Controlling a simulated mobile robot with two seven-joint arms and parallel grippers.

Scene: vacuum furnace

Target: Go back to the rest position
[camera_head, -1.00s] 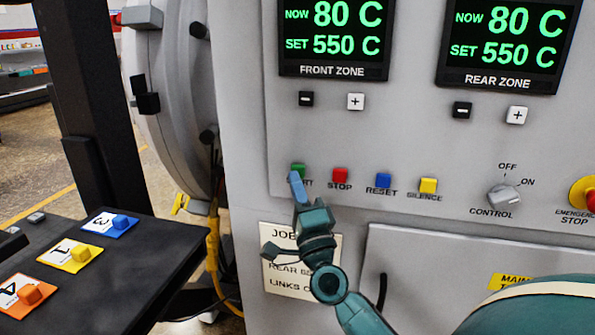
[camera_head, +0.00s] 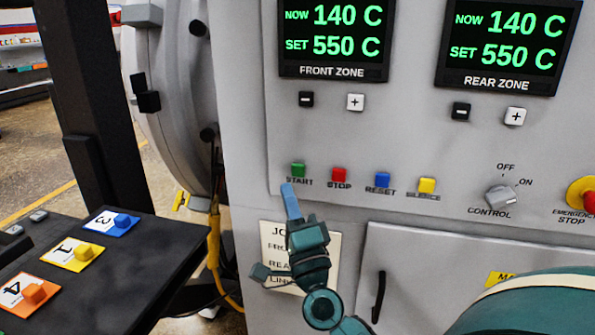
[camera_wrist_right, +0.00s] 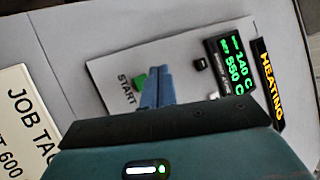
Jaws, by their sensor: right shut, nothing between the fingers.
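My right gripper (camera_head: 290,197) is shut and empty, its blue fingers pointing up just below the green START button (camera_head: 298,170). In the right wrist view the shut fingers (camera_wrist_right: 155,88) lie beside the green button (camera_wrist_right: 140,82); whether they touch the panel I cannot tell. The front zone display (camera_head: 333,35) and the rear zone display (camera_head: 508,45) both read NOW 140 C, SET 550 C. A HEATING sign (camera_wrist_right: 269,80) shows in the right wrist view. My left gripper is not in view.
The furnace panel also bears a red STOP button (camera_head: 339,174), blue RESET (camera_head: 382,179), yellow SILENCE (camera_head: 427,185), a control knob (camera_head: 502,195) and an emergency stop (camera_head: 588,195). A dark table (camera_head: 140,265) with numbered tags stands at left. A job card (camera_head: 330,250) is behind my gripper.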

